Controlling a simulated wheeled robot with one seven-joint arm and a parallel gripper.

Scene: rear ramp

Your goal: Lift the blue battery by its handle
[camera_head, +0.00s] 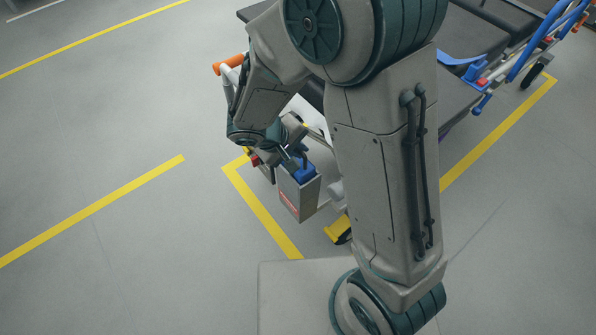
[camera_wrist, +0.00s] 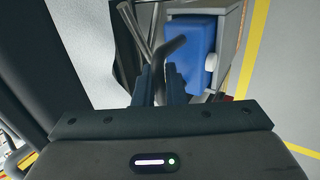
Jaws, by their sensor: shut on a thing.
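The blue battery (camera_head: 305,172) shows at the top of a grey box-shaped housing (camera_head: 300,199), partly hidden by my gripper (camera_head: 297,155). In the wrist view the battery (camera_wrist: 189,45) is a blue block with a white round part on its right side. A dark bent handle (camera_wrist: 173,47) runs from it down between the fingers of my gripper (camera_wrist: 160,82). The fingers are shut on this handle. The housing wall (camera_wrist: 232,38) stands to the right of the battery. I cannot tell how deep the battery sits in it.
A stretcher with a dark mattress (camera_head: 470,35), blue rails (camera_head: 530,48) and an orange grip (camera_head: 228,63) stands behind my arm. Yellow lines (camera_head: 262,210) mark the grey floor. The floor at the left is clear.

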